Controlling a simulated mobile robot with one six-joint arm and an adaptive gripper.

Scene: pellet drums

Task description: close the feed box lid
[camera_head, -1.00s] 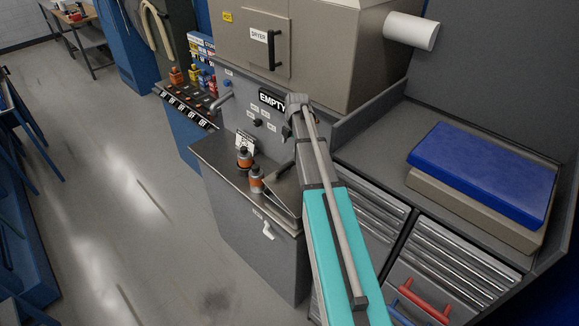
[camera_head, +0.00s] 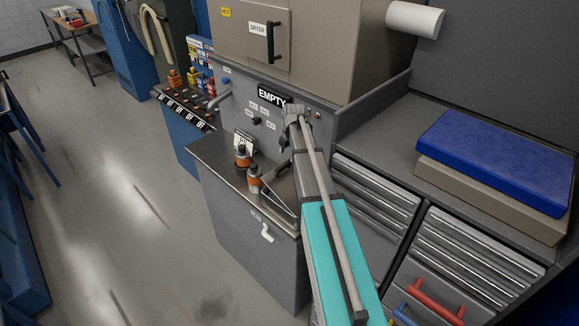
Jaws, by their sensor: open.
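The grey feed box (camera_head: 250,245) seems to be the cabinet with a dark flat top, a small label and a white handle (camera_head: 267,233) on its front. A dark tilted panel (camera_head: 281,196) with bright edges at its right end may be the raised lid; my arm partly hides it, so I cannot tell its angle. My teal arm reaches up from the bottom in front of the box. My gripper (camera_head: 284,147) is a small dark shape just below the arm's far end, open, apparently above the panel and apart from it. Its fingers are hard to make out.
Two orange-and-dark bottles (camera_head: 242,156) and a white card (camera_head: 243,141) stand on the box top. Behind is a panel with an "EMPTY" sign (camera_head: 272,95) below the dryer (camera_head: 318,50). Drawers (camera_head: 375,195) and a counter with a blue slab (camera_head: 495,160) lie right.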

